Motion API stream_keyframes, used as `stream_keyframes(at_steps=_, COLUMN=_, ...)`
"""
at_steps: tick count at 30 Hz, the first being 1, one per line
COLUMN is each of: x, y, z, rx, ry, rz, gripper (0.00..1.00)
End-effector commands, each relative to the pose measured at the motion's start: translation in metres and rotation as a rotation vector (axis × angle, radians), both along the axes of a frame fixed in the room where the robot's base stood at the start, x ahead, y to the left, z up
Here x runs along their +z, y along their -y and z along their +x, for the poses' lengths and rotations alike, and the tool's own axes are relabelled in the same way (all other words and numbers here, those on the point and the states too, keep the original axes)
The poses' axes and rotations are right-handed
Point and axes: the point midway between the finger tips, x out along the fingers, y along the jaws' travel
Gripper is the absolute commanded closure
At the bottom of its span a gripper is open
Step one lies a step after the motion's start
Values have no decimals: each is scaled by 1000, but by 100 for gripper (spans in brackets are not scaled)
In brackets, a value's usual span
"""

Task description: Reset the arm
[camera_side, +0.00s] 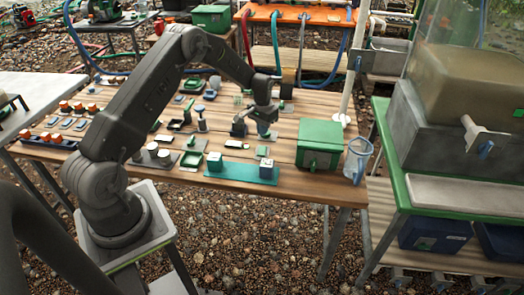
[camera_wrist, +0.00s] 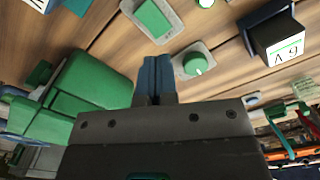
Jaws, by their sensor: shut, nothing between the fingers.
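My gripper (camera_side: 265,133) is above the wooden table (camera_side: 285,181), near its middle, left of a green box. In the wrist view my gripper's two blue fingers (camera_wrist: 154,75) are together, with nothing between them. They are over the table, near a green-topped pad (camera_wrist: 154,18) and a white plate with a round green knob (camera_wrist: 196,63). My arm reaches over the table from its stand at the left.
A green lidded box (camera_side: 320,143) and a clear jug (camera_side: 357,160) stand at the table's right end. A teal mat (camera_side: 228,171) with two white-topped blocks lies at the front edge. Several small parts crowd the left. A grey tank (camera_side: 450,140) stands at the right.

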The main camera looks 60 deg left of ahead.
Motion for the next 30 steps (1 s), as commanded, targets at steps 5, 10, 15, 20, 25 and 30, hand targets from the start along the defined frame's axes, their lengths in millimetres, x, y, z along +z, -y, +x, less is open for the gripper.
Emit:
stream_keyframes(at_steps=5, x=0, y=0, z=0, rx=0, ry=0, rz=0, gripper=100)
stream_keyframes(at_steps=10, x=9, y=3, z=1, rx=-4, ry=7, rz=3, gripper=100)
stream_keyframes(at_steps=15, x=65, y=27, z=-1, rx=-29, ry=50, rz=22, gripper=100)
stream_keyframes(at_steps=20, x=141, y=67, z=-19, rx=-65, ry=113, rz=44, gripper=100)
stream_keyframes(at_steps=25, x=209, y=111, z=-56, rx=-103, ry=182, rz=61, gripper=100)
stream_keyframes(at_steps=30, x=260, y=152, z=-107, rx=-141, ry=254, rz=72, gripper=100)
